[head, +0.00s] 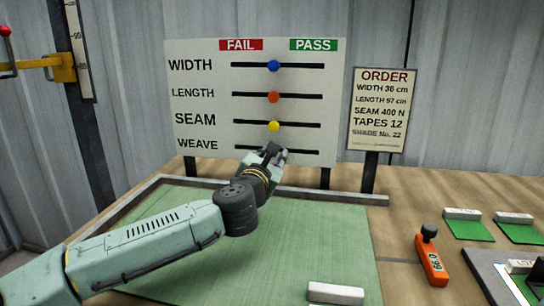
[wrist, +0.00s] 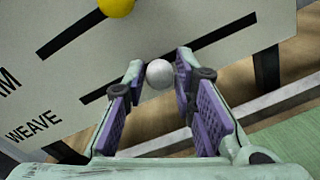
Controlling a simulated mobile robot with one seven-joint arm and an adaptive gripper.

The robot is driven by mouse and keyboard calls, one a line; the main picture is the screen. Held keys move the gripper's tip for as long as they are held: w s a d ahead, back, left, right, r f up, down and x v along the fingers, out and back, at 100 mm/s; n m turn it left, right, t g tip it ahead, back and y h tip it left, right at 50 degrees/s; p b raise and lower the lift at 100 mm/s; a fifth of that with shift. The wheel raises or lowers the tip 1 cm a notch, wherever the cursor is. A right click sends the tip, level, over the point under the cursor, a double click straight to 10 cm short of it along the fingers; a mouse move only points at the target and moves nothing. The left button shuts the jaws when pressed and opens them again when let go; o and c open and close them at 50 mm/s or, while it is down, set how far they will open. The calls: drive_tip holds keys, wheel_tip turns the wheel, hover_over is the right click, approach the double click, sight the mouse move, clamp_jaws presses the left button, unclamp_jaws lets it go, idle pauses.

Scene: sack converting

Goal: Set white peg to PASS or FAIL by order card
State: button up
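The white peg (wrist: 159,74) sits near the middle of the WEAVE slot (wrist: 222,34), the lowest slot on the board (head: 210,68). My gripper (wrist: 161,72) is at the slot, its two fingers standing apart on either side of the peg; it looks open, with narrow gaps to the peg. In the head view, my gripper (head: 272,152) covers the peg. FAIL (head: 240,45) is at the upper left, PASS (head: 314,45) at the upper right. The order card (head: 382,110) lists width, length, seam 400 N, tapes 12 and shade No. 22; its smallest bottom line is unreadable.
Blue (head: 274,65), orange (head: 274,97) and yellow (head: 274,126) pegs sit mid-slot above. A green mat (head: 310,235) lies before the board, with a white block (head: 335,293) at its front. An orange device (head: 431,262) and small green pads (head: 468,230) are at right.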

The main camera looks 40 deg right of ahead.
clamp_jaws()
idle(0.4)
drive_tip(key=s+d, duration=0.2)
drive_tip(key=s, duration=0.1)
drive_tip(key=s+d, duration=0.3)
drive_tip(key=shift+s+d, duration=0.35)
drive_tip(key=shift+s, duration=0.05)
drive_tip(key=shift+o, duration=1.7)
unclamp_jaws()
drive_tip(key=shift+s+d, duration=0.1)
drive_tip(key=shift+d, duration=0.05)
drive_tip(key=shift+o, duration=0.7)
